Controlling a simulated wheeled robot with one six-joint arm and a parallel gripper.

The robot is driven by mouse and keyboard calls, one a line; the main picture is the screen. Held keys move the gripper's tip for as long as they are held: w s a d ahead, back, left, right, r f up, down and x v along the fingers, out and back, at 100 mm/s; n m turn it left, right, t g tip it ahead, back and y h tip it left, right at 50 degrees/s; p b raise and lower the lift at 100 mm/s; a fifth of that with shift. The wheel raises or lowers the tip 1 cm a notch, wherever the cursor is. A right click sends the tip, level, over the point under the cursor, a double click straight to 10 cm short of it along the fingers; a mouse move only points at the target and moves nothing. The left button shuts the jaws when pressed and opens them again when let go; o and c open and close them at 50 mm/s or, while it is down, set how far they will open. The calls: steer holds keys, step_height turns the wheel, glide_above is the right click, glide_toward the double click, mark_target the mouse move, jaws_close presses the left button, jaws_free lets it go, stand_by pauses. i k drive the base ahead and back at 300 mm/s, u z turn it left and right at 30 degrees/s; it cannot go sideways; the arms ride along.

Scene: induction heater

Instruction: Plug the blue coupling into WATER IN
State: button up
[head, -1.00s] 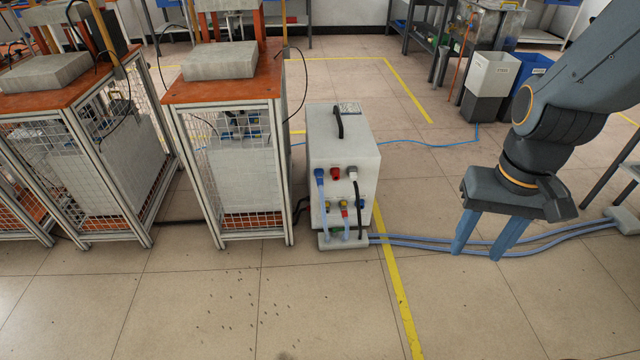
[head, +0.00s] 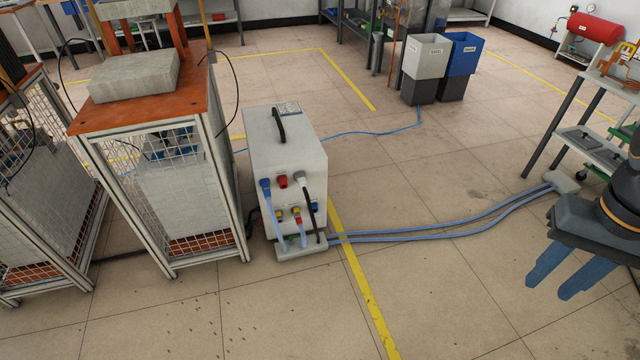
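The white heater box (head: 285,150) stands on the floor at the middle, its connector face toward me. A blue coupling (head: 265,184) sits at the upper left of that face with a light blue hose (head: 276,220) hanging down from it. A red connector (head: 283,181) and a grey one with a black cable are beside it. Smaller blue, yellow and red fittings (head: 297,215) are lower down. The WATER IN label is too small to read. My gripper (head: 557,285) is at the lower right, far from the box, its two blue fingers apart with nothing between them.
Two blue hoses (head: 440,226) run along the floor from the box to a grey block (head: 562,181). A caged orange-topped bench (head: 150,170) stands close left of the box. Floor in front is clear.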

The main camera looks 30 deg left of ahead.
mark_target(267, 194)
steer(key=z, duration=0.2)
steer(key=k, duration=0.7)
steer(key=u, duration=1.1)
steer(key=i, duration=0.5)
steer(key=u, duration=0.05)
